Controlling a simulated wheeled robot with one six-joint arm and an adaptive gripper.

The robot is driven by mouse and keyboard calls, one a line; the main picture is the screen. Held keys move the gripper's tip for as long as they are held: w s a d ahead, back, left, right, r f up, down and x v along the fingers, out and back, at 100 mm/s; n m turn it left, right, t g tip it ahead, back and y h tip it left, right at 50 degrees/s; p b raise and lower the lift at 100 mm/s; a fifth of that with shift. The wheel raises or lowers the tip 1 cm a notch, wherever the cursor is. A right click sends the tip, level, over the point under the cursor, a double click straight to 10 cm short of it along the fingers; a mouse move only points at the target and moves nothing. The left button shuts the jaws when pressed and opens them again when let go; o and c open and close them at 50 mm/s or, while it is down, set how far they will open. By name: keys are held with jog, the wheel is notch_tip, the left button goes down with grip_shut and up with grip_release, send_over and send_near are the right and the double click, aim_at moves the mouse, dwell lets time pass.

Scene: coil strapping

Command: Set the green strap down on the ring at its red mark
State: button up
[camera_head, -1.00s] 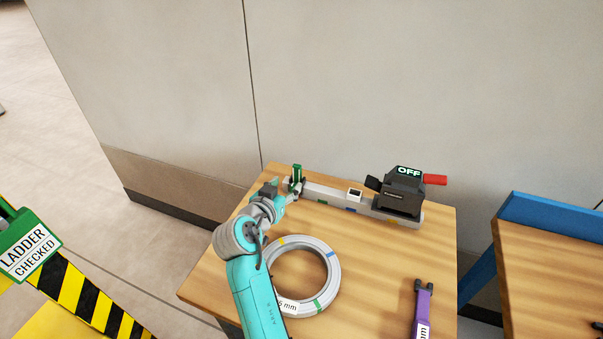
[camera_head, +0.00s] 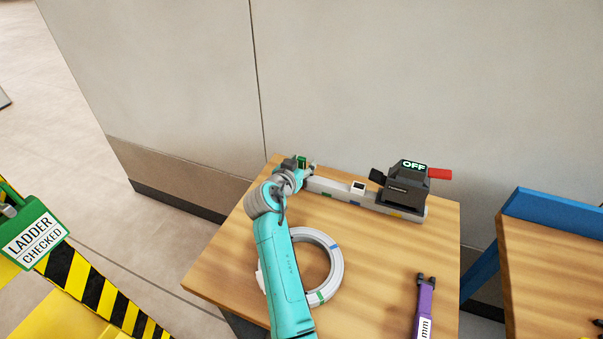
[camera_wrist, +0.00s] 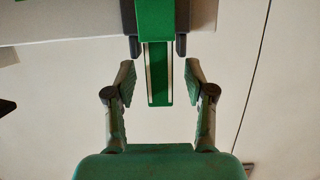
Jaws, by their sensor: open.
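The green strap (camera_head: 304,162) stands in a dark holder at the left end of the grey rail. In the wrist view the green strap (camera_wrist: 159,75) hangs between the two fingers of my gripper (camera_wrist: 159,78), with a gap on both sides. My gripper is open and holds nothing; in the head view my gripper (camera_head: 297,164) is at the strap, partly hidden by my wrist. The pale grey ring (camera_head: 335,265) lies on the table, partly covered by my arm. Its blue and green marks show; I see no red mark on it.
The rail (camera_head: 335,189) carries a black machine (camera_head: 405,188) with an OFF display and a red handle. A purple tool (camera_head: 424,309) lies at the table's right. A blue-edged bench (camera_head: 560,218) stands further right, and a yellow ladder (camera_head: 60,290) at left.

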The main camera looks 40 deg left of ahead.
jog(key=shift+c, duration=0.2)
grip_shut()
notch_tip(320, 180, up, 10)
jog(key=shift+r, duration=0.1)
jog(key=c, duration=0.7)
grip_release()
grip_shut()
